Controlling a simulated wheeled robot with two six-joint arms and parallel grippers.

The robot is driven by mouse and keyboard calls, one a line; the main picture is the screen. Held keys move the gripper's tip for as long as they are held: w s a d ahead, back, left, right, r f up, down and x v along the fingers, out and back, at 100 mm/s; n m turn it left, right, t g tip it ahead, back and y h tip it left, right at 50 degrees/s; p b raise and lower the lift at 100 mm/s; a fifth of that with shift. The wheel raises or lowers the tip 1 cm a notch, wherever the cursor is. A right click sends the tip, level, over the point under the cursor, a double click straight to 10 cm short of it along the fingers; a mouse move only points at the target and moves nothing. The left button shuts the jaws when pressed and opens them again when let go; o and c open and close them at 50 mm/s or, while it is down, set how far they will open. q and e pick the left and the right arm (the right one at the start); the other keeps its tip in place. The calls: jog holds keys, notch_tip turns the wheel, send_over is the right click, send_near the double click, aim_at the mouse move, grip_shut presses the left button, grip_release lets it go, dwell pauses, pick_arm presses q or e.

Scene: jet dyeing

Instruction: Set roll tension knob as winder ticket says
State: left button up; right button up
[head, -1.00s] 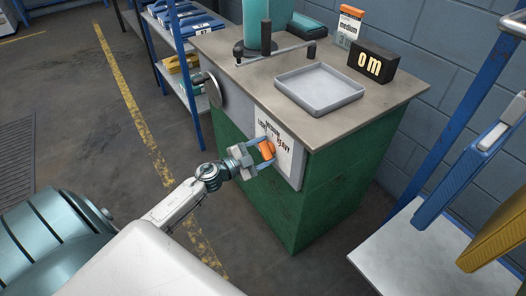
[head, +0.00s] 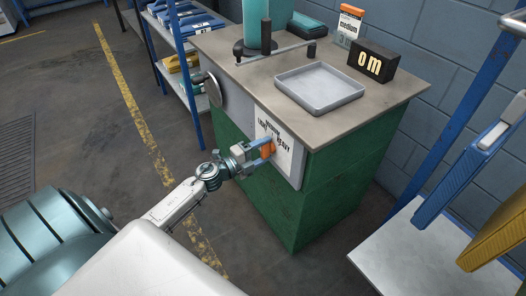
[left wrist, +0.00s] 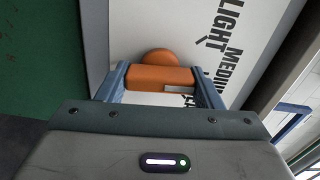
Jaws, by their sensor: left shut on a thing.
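The orange roll tension knob (head: 267,151) sits on a white dial plate (head: 286,153) on the front of the green machine. The plate reads LIGHT, MEDIUM and HEAVY. My left gripper (head: 260,150) is shut on the knob. In the left wrist view, the knob (left wrist: 158,78) lies between the two blue-grey fingers (left wrist: 162,84), with LIGHT and MEDIUM printed to its right. The right finger hides part of the lettering, and I cannot tell exactly which word the knob points to.
The machine top (head: 355,118) holds a grey tray (head: 319,90), a black block (head: 371,61) reading "om" and a teal cylinder (head: 257,22). A blue-framed rack (head: 455,165) stands at the right. Shelves (head: 186,70) stand behind left. The floor left of the machine is clear.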

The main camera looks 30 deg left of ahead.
pick_arm(q)
jog(key=shift+f+m, duration=0.1)
jog(key=shift+m, duration=0.2)
dwell(0.4)
jog(key=o, duration=1)
jog(key=shift+s, duration=0.15)
